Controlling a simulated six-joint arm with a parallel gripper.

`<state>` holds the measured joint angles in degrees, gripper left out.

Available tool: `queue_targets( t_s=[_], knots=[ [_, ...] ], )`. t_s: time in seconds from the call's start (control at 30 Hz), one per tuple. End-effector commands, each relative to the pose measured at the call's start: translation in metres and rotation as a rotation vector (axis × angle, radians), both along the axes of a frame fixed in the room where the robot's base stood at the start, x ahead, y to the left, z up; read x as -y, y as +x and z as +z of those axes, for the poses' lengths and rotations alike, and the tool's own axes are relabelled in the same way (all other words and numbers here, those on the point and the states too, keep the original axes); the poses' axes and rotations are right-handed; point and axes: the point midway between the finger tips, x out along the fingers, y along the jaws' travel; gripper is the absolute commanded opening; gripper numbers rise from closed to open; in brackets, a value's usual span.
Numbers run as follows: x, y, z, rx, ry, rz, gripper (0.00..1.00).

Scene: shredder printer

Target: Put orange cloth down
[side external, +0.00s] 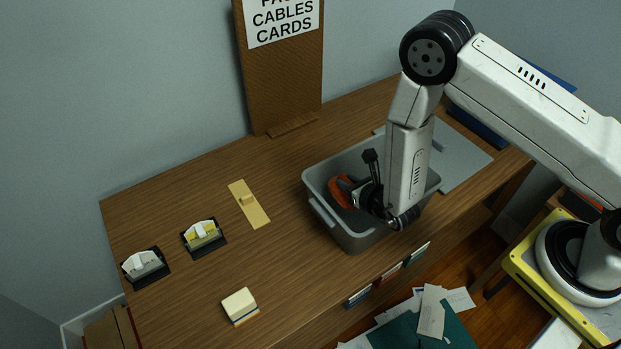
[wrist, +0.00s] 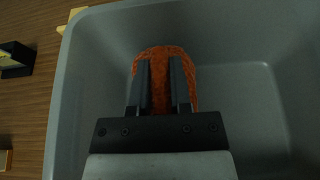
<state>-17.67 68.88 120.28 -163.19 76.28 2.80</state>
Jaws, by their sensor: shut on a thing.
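The orange cloth (wrist: 163,52) is between the fingers of my gripper (wrist: 160,80) in the wrist view, bulging out past the fingertips and to both sides. The gripper is shut on it. The cloth (side external: 341,191) also shows in the side view, inside the grey bin (side external: 355,243), near its left part. My gripper (side external: 350,190) reaches down into the bin from the right. Whether the cloth touches the bin floor cannot be told. The bin wall (wrist: 62,110) surrounds the cloth in the wrist view.
The bin stands on a wooden desk (side external: 190,290). To its left are a yellow plate (side external: 249,204), two small black-based holders (side external: 204,237) (side external: 146,267) and a card stack (side external: 240,306). A brown signboard (side external: 280,90) stands behind. Papers (side external: 432,310) lie below the desk's front edge.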

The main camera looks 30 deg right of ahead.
Motion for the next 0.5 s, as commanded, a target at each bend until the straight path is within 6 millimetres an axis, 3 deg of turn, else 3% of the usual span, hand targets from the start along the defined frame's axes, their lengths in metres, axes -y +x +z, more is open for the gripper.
queue_targets(
  t_s=[0.47, 0.5],
  knots=[
    [-0.0001, 0.0002, -0.0078, 0.001, 0.000, 0.000, 0.00],
    [-0.0001, 0.0001, -0.0078, 0.000, 0.000, 0.000, 0.31]
  ],
)
